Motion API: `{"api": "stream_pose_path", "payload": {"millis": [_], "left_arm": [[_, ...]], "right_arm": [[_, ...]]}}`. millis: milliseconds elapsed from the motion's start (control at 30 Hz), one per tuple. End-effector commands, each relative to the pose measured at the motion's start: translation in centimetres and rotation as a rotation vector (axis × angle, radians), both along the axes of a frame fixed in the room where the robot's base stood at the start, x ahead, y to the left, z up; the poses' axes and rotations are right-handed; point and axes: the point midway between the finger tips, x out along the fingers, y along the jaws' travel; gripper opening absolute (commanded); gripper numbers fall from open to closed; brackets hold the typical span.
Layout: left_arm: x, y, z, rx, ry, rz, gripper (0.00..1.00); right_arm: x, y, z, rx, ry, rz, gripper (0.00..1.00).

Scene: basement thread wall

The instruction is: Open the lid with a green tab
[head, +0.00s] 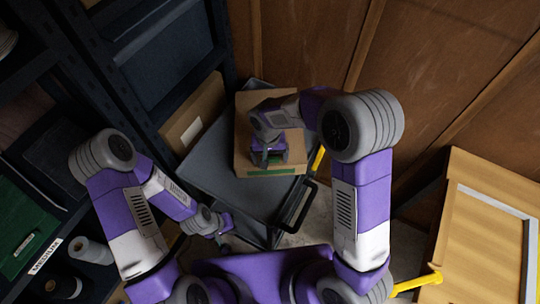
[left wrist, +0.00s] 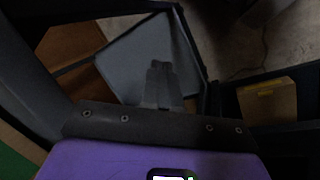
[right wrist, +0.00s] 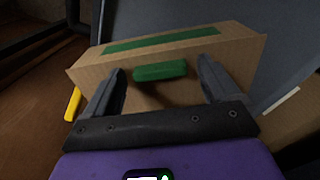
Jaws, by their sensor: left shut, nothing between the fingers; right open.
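A cardboard box (head: 243,130) sits on a grey cart, with a green strip along its near side. The right wrist view shows the box (right wrist: 205,93) with the green strip (right wrist: 160,40) and a separate green tab (right wrist: 160,71). No open gap at a lid shows. My right gripper (head: 271,160) is over the near part of the box. In its wrist view the right gripper (right wrist: 160,66) is open, with a finger on either side of the tab; I cannot tell contact. My left gripper (head: 225,222) is low at the cart's near left, shut and empty; its closed fingers (left wrist: 160,68) show in the left wrist view.
The grey cart (head: 215,150) has a dark handle (head: 298,206) at its near right. Dark shelving (head: 110,80) stands left, a wooden wall (head: 430,70) behind. A wooden cabinet (head: 460,190) stands right. Another cardboard piece (head: 193,115) leans by the cart's left side.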

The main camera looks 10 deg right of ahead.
Motion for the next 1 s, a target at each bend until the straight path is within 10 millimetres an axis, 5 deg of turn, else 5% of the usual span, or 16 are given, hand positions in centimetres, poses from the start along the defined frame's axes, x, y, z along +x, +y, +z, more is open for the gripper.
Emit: {"api": "stream_pose_path", "payload": {"millis": [533,767,1000], "left_arm": [[0.0,0.0,0.0,0.0,0.0,0.0,0.0],[0.0,0.0,0.6,0.0,0.0,0.0,0.0],[0.0,0.0,3.4,0.0,0.0,0.0,0.0]], "right_arm": [[0.0,0.0,0.0,0.0,0.001,0.0,0.1],[0.1,0.0,0.5,0.001,0.01,-0.001,0.08],[0.4,0.0,2.7,0.005,0.067,-0.005,0.08]]}}
